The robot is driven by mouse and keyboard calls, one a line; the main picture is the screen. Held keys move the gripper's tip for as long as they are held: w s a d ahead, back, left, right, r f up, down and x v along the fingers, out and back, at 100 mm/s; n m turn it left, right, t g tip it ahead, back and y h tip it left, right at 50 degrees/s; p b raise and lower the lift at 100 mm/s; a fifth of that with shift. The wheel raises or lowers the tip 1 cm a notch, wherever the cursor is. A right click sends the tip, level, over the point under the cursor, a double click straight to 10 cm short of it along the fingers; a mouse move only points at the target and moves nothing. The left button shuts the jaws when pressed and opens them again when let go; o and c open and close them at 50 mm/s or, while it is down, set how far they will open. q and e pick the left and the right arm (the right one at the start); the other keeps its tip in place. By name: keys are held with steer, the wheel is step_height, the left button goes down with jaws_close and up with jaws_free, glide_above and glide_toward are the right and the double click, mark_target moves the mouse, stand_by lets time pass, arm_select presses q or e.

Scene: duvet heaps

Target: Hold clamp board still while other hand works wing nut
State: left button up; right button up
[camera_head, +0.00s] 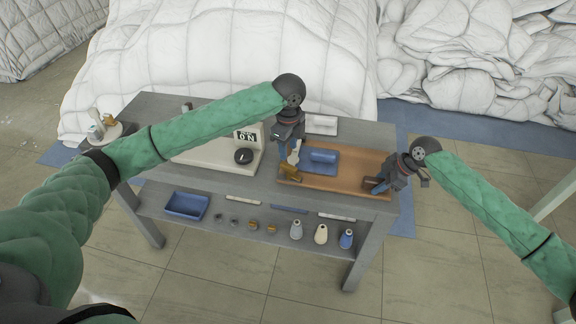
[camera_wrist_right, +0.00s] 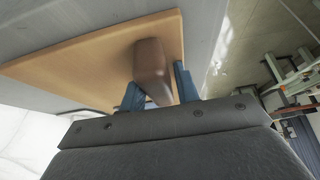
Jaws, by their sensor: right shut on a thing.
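The clamp board (camera_head: 345,182) is a flat orange-brown board near the right end of the grey table, with a blue block (camera_head: 322,160) on it. It also shows in the right wrist view (camera_wrist_right: 80,62). My right gripper (camera_head: 378,185) is at the board's right end. In the right wrist view its blue fingers (camera_wrist_right: 158,92) are on either side of a brown block-like grip (camera_wrist_right: 151,68) on the board, shut on it. My left gripper (camera_head: 290,160) points down over the board's left end, by a small brass-coloured piece (camera_head: 290,171), perhaps the wing nut. Its finger gap is unclear.
A pale panel (camera_head: 215,155) with a black knob lies left of the board. The lower shelf (camera_head: 270,235) holds a blue tray (camera_head: 186,206), small parts and several bottles. White duvet heaps (camera_head: 220,50) rise behind the table. Tiled floor is open in front.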

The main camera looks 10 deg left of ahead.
mark_target(288, 166)
arm_select(q)
steer(key=shift+f, duration=4.75)
jaws_close()
